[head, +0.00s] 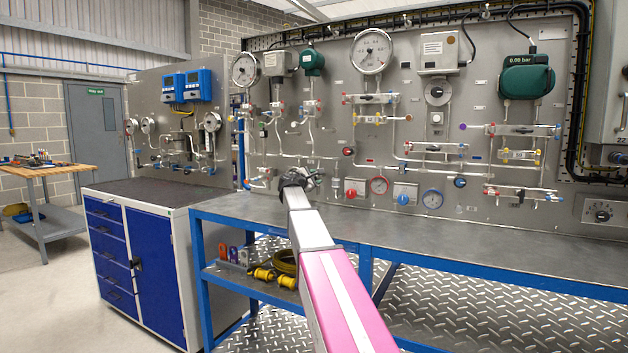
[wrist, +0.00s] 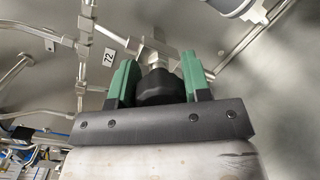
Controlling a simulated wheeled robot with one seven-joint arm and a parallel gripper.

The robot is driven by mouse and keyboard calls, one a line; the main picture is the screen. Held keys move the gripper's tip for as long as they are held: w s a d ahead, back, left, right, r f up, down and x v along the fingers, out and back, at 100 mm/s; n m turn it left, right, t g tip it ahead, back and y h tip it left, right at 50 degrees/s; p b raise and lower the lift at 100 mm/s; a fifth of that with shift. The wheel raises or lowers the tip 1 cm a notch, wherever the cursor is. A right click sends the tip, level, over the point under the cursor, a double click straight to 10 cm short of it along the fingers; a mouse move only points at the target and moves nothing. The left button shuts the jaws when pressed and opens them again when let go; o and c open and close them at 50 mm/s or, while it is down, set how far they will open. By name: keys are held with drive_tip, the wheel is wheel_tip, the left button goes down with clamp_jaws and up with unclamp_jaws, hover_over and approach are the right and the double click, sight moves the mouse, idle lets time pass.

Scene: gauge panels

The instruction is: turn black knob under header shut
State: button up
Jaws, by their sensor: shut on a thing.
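In the wrist view a black knob (wrist: 160,88) sits on a metal valve body (wrist: 152,52) joined to steel tubing. My gripper (wrist: 160,78) has one green finger on each side of the knob and is shut on it. The knob's lower part is hidden behind the gripper's dark crossbar. In the head view my gripper (head: 308,176) is at the panel, above the bench's back edge. My arm hides the knob there. The knob's turn angle cannot be told.
A tag marked 72 (wrist: 109,56) is beside the valve in the wrist view. In the head view, the steel bench (head: 420,235) has a clear top.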

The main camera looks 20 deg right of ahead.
drive_tip(key=m, duration=0.5)
drive_tip(key=shift+s+f+m+y, duration=0.1)
drive_tip(key=shift+f+m+y, duration=0.05)
drive_tip(key=shift+m+y, duration=0.2)
drive_tip(key=m+y, duration=0.1)
drive_tip(key=m, duration=0.5)
drive_tip(key=shift+f, duration=0.1)
drive_tip(key=m, duration=0.5)
drive_tip(key=shift+a+t+y, duration=0.1)
drive_tip(key=shift+t+y, duration=0.25)
drive_tip(key=shift+t, duration=0.05)
drive_tip(key=m, duration=0.5)
drive_tip(key=shift+t+y, duration=0.3)
drive_tip(key=o, duration=0.9)
drive_tip(key=shift+w, duration=0.2)
drive_tip(key=shift+a, duration=0.1)
